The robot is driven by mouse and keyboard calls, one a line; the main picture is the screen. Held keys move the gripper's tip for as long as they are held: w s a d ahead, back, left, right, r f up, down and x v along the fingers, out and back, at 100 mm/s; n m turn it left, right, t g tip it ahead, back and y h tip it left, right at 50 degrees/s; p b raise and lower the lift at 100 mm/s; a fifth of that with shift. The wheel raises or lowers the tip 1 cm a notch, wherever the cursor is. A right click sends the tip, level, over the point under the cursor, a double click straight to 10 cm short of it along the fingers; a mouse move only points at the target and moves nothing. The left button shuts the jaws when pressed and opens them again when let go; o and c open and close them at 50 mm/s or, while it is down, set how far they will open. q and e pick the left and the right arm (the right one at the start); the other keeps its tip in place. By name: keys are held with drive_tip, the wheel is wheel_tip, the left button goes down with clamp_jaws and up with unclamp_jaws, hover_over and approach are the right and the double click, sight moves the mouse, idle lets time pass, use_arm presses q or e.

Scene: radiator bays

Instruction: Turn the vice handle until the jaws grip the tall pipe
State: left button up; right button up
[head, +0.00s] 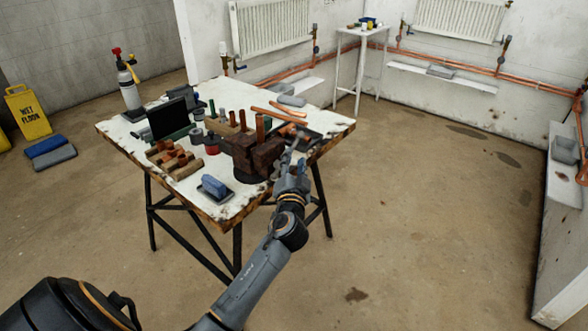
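The vice (257,155) is a dark rusty brown block on a dark round base near the front right edge of the white worktable (225,205). A copper pipe (260,127) stands upright at the vice's jaws; I cannot tell whether the jaws touch it. My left gripper (294,146) is at the vice's right side, at the table's edge. The vice handle cannot be made out clearly; the gripper and wrist cover that area. The gripper's fingers are too small to tell if they are open or shut. My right gripper is not in view.
Copper fittings (174,160), a blue-topped brush or block (214,187), a black panel (169,118) and a gas bottle (129,88) crowd the table. Loose copper pipes (279,113) lie behind the vice. The floor (430,220) to the right is clear.

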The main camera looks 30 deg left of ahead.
use_arm(q)
drive_tip(key=shift+v, duration=1.75)
drive_tip(key=s+d+f+m+g+h+p, duration=0.1)
drive_tip(key=d+f+g+h, duration=0.1)
drive_tip(key=f, duration=0.8)
drive_tip(key=s+d+f+m+g+h, duration=0.1)
drive_tip(key=d+f+h, duration=0.1)
drive_tip(key=f, duration=0.8)
drive_tip(key=s+d+f+g+h+p, duration=0.15)
drive_tip(key=s+f, duration=0.25)
drive_tip(key=f, duration=0.4)
drive_tip(key=s+d+f+g+h+b, duration=0.1)
drive_tip(key=s+d+f+g, duration=0.15)
drive_tip(key=s+f, duration=0.45)
drive_tip(key=s+d+f+g+h+p, duration=0.1)
drive_tip(key=s+d+f+g, duration=0.1)
drive_tip(key=s+f, duration=0.65)
drive_tip(key=s+d+f+g+h+p, duration=0.1)
drive_tip(key=s+d+f+g, duration=0.15)
drive_tip(key=s+f, duration=0.6)
drive_tip(key=s+f+n+g, duration=0.1)
drive_tip(key=s+f+g, duration=0.1)
drive_tip(key=s, duration=0.8)
drive_tip(key=s+f+n+g+h, duration=0.1)
drive_tip(key=s+f, duration=0.2)
drive_tip(key=s, duration=0.7)
drive_tip(key=shift+d+g, duration=0.35)
drive_tip(key=shift+s+f, duration=0.1)
